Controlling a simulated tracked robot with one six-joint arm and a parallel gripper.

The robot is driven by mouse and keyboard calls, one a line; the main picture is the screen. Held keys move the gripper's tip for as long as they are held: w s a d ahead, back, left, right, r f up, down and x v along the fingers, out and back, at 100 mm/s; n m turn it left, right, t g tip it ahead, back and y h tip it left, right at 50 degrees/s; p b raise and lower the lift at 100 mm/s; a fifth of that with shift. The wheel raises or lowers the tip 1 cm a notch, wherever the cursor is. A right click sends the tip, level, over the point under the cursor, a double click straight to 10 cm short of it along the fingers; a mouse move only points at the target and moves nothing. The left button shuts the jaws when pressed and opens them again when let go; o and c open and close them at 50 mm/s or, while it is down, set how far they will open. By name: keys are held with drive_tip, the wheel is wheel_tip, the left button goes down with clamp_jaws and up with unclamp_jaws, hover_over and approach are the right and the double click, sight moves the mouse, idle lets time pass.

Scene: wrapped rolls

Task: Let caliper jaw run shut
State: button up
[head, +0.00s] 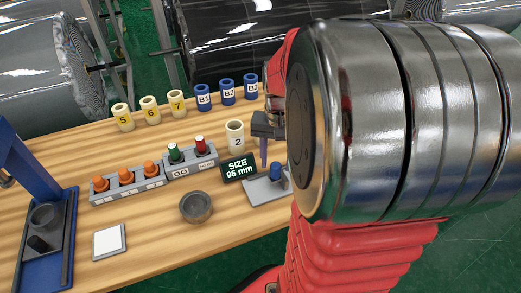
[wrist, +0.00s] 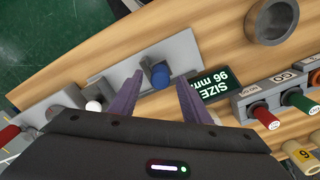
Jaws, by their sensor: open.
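The caliper is a flat grey plate (head: 262,190) with a blue knob (head: 276,172) on it, on the wooden bench. In the wrist view the grey plate (wrist: 185,48) has an upright grey block on it, and the blue knob (wrist: 160,75) stands between my fingertips. My gripper (wrist: 159,78) is open, one purple finger on each side of the knob; I cannot tell whether either touches it. In the head view my gripper (head: 264,152) is seen side-on by the knob, partly hidden by my arm. The dark display (head: 239,169) reads "SIZE 96 mm".
A white cylinder marked 2 (head: 235,138) stands close behind the display. Grey blocks hold orange plugs (head: 126,176) and green and red plugs (head: 199,146). A grey ring (head: 196,207), a white pad (head: 109,241) and a blue stand (head: 42,215) are left. Bench between ring and pad is clear.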

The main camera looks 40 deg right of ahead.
sight(277, 174)
drive_tip(key=shift+f, duration=1.4)
clamp_jaws()
